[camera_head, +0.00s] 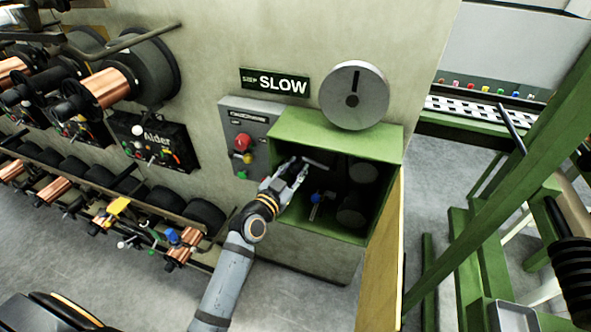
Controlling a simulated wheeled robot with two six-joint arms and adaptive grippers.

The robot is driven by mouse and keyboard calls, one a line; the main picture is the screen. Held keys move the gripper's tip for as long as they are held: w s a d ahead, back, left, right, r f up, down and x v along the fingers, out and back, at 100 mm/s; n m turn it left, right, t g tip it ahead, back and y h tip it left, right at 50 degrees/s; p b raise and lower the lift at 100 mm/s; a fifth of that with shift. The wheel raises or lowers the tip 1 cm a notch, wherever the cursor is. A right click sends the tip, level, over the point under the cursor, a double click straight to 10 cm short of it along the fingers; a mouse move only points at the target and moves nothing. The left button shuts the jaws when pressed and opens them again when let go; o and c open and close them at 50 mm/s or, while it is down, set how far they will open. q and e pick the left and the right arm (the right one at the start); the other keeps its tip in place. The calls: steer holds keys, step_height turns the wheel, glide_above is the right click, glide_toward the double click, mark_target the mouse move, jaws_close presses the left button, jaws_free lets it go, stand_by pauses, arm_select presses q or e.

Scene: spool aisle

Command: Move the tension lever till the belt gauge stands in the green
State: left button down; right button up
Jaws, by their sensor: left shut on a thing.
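My left gripper (300,170) is at the mouth of an open green cabinet (335,133), at its left side. It is shut on a pale bar (319,164) that sticks out to the right of its fingers; I cannot tell for sure whether this is the tension lever. A small lever with a blue knob (316,198) stands inside the cabinet, below and right of the gripper and apart from it. A round grey dial (370,98) with a dark upright mark stands above the cabinet. No green zone shows on it, and I cannot make out a belt gauge. My right gripper is out of view.
A grey control box (238,118) with red, yellow and green buttons is left of the cabinet, under a SLOW sign (275,83). The cabinet's door (381,265) stands open toward me on the right. Copper spools (105,88) line the left. Green frame beams (500,180) cross the right.

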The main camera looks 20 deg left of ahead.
arm_select(q)
steer(key=c, duration=1.3)
jaws_free()
steer(key=s, duration=0.4)
steer(key=s+a, duration=0.1)
steer(key=s, duration=0.3)
steer(key=s+a, duration=0.1)
steer(key=s, duration=0.3)
steer(key=shift+a+r, duration=0.1)
steer(key=shift+a, duration=0.1)
